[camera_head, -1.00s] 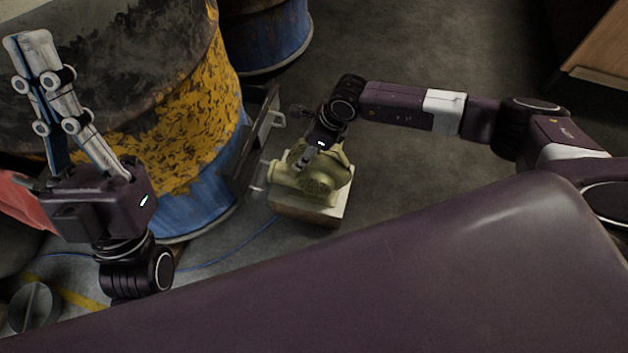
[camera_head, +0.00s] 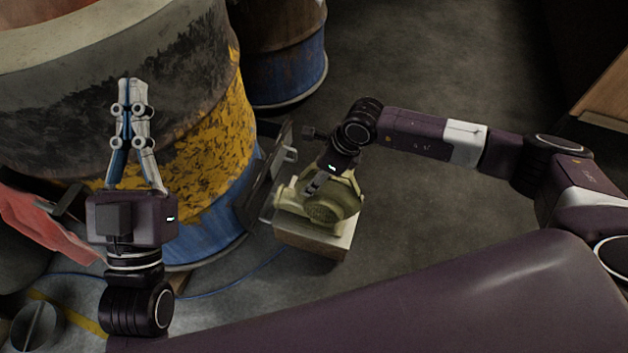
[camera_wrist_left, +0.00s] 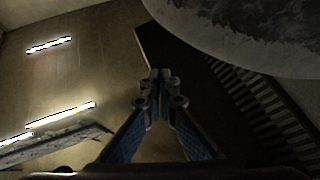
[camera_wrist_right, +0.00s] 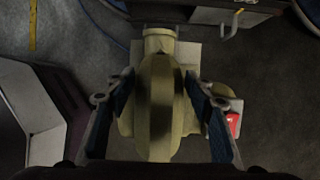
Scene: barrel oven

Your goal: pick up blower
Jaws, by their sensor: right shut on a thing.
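The blower (camera_head: 335,212) is a yellow-green round-bodied machine on a pale block (camera_head: 318,248) in the middle of the head view. My right gripper (camera_head: 312,188) is on it from above. In the right wrist view, the blower's rounded casing (camera_wrist_right: 160,105) sits between the two fingers of my right gripper (camera_wrist_right: 160,95), which are shut on it. I cannot tell any gap between the blower and the block. My left gripper (camera_head: 129,84) points up at the left, empty, with its fingertips together. They also meet in the left wrist view (camera_wrist_left: 158,78).
A large rusty barrel oven (camera_head: 215,125) in yellow and blue stands left of the blower, with a dark metal door or bracket (camera_head: 268,180) on its side. A second barrel (camera_head: 285,60) stands behind. A blue cable (camera_head: 235,285) crosses the floor. Open floor (camera_head: 430,190) lies right of the blower.

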